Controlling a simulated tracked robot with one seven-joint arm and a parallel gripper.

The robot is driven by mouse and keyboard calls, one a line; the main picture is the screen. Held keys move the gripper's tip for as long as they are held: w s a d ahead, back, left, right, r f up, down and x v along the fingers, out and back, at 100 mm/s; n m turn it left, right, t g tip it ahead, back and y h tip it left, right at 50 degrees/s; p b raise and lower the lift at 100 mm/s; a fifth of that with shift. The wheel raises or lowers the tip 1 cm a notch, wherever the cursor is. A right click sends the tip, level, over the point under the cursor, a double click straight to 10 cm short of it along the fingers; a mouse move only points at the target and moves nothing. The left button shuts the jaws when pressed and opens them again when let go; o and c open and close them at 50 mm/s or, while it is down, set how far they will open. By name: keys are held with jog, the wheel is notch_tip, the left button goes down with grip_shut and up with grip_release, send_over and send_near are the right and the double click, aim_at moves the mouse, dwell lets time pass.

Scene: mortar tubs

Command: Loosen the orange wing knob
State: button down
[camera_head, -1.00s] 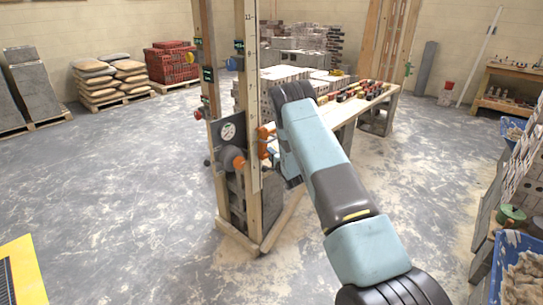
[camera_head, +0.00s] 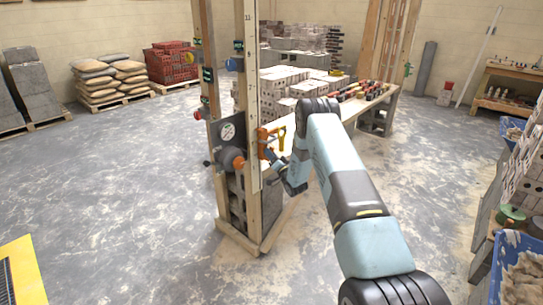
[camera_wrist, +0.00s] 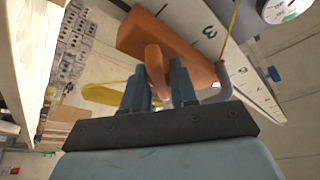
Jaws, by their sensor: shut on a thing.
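The orange wing knob (camera_wrist: 154,62) stands between the two fingers of my gripper (camera_wrist: 158,84) in the wrist view. The fingers are shut on its wing. An orange block (camera_wrist: 170,40) lies right behind the knob, against a pale numbered scale (camera_wrist: 208,32). In the head view, orange parts (camera_head: 262,140) show at the right side of the wooden post (camera_head: 248,110), where my gripper reaches in. The gripper's tips and the knob are too small to tell apart there.
A table (camera_head: 350,108) with bricks and small items stands behind my arm. Blue tubs (camera_head: 505,245) stand at the right. The floor at left is largely clear.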

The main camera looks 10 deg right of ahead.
jog(key=n, duration=0.2)
jog(key=n+y, duration=0.1)
jog(key=n, duration=0.1)
jog(key=shift+d+f+y, duration=0.1)
jog(key=shift+f+y, duration=0.2)
jog(key=n+y, duration=0.1)
jog(key=n, duration=0.1)
jog(key=n+g+y, duration=0.1)
jog(key=n, duration=0.1)
jog(key=n+y, duration=0.1)
jog(key=n, duration=0.1)
jog(key=shift+r+n+g+y, duration=0.3)
jog(key=shift+n+g, duration=0.1)
jog(key=shift+r, duration=0.1)
jog(key=c, duration=0.9)
grip_release()
jog(key=shift+f, duration=0.2)
jog(key=shift+s, duration=0.15)
jog(key=v, duration=1.3)
jog(key=shift+d+f, duration=0.15)
jog(key=shift+s, duration=0.1)
